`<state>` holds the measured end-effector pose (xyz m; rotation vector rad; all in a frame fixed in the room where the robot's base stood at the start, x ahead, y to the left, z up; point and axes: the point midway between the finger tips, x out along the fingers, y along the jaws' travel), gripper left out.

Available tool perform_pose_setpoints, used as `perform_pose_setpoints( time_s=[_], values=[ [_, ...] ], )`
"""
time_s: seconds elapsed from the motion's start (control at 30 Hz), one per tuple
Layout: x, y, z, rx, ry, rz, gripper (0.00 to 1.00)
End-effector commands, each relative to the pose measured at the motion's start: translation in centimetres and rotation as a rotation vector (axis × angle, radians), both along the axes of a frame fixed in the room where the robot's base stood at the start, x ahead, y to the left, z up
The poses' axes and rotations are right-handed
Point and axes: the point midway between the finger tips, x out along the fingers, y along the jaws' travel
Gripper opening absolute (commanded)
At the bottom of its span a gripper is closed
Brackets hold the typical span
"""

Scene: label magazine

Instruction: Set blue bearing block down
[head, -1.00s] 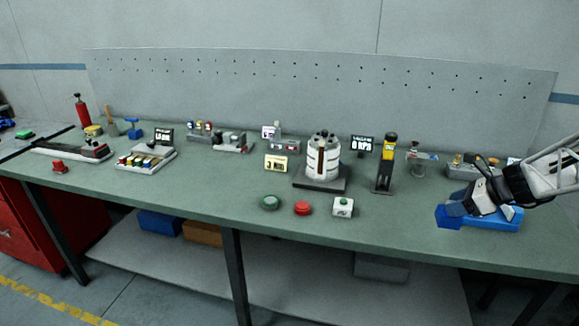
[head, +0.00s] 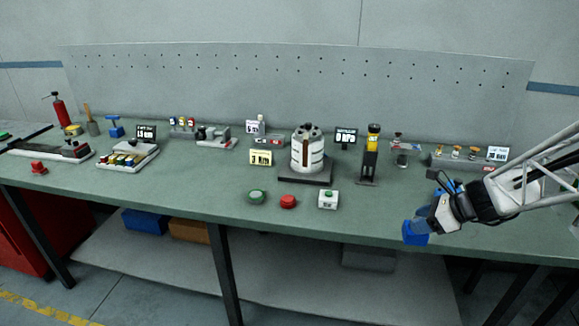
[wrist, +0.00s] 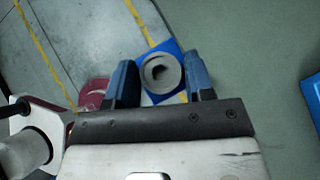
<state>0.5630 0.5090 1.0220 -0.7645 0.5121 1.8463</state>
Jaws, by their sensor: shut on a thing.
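The blue bearing block (head: 415,232) is in my gripper (head: 424,219), which is shut on it near the bench's front edge in the head view. In the wrist view the block (wrist: 174,47) sits between the two dark blue fingers (wrist: 160,82), its grey round bearing with a dark bore facing the camera. In that view it overlaps both floor and bench top. Its height above the bench cannot be told. A blue fixture or tray (head: 447,186) is mostly hidden behind my gripper; a blue edge (wrist: 312,97) shows at right in the wrist view.
The green bench top (head: 370,220) is clear left of the block. A white drum (head: 306,150), a black-yellow post (head: 370,155) and a grey rack (head: 465,160) stand behind.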

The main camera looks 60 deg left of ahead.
Motion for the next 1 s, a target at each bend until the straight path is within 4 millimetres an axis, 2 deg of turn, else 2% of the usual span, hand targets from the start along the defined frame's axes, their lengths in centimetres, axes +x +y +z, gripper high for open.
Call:
perform_pose_setpoints(
  time_s=[0.37,1.0],
  values=[
    [0.6,0.5,0.0,0.0,0.0,0.0,0.0],
    [6.1,5.6,-0.8,0.001,0.0,0.0,0.0]
  ],
)
